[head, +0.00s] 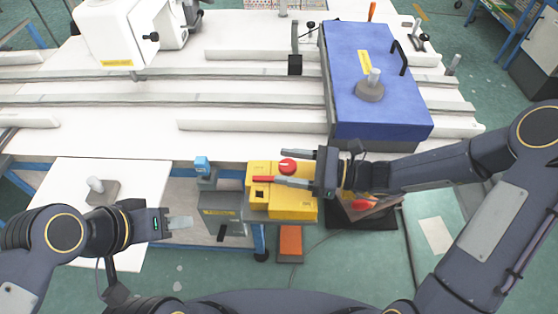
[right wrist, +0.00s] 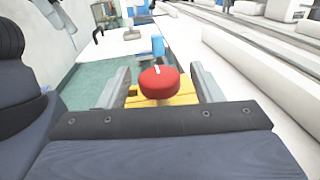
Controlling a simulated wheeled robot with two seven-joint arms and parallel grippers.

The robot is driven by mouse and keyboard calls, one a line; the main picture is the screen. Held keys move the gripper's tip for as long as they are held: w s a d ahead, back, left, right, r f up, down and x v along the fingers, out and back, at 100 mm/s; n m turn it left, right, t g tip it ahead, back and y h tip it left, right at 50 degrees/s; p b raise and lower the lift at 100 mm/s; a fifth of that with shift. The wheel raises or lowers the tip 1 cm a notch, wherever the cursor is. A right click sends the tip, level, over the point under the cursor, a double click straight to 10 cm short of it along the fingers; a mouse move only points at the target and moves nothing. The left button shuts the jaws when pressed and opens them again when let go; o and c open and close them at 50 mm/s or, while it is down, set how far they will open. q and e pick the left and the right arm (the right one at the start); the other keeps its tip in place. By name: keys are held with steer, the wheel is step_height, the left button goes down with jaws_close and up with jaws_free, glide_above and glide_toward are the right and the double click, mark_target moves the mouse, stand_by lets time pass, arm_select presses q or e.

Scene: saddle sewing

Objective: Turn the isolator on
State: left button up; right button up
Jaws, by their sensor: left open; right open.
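The isolator is a yellow box (head: 290,207) at the front edge of the white table, with a red rotary knob (head: 287,165) on it. In the right wrist view the red knob (right wrist: 159,83) carries a white line on its top, and part of the yellow box (right wrist: 182,93) shows below it. My right gripper (head: 284,167) is open, with one finger on each side of the knob; I cannot tell whether they touch it. My left gripper (head: 180,223) is open and empty at the left, over the edge of the white side board, away from the isolator.
A grey box (head: 222,206) with a blue-topped part (head: 202,164) stands just left of the isolator. A blue case (head: 365,80) lies on the table at the back right. An orange pedal (head: 290,240) is on the floor below. A white machine (head: 120,30) stands at the back left.

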steer(key=shift+w+a, duration=0.15)
steer(key=shift+a, duration=1.1)
arm_select(q)
steer(key=shift+r, duration=0.1)
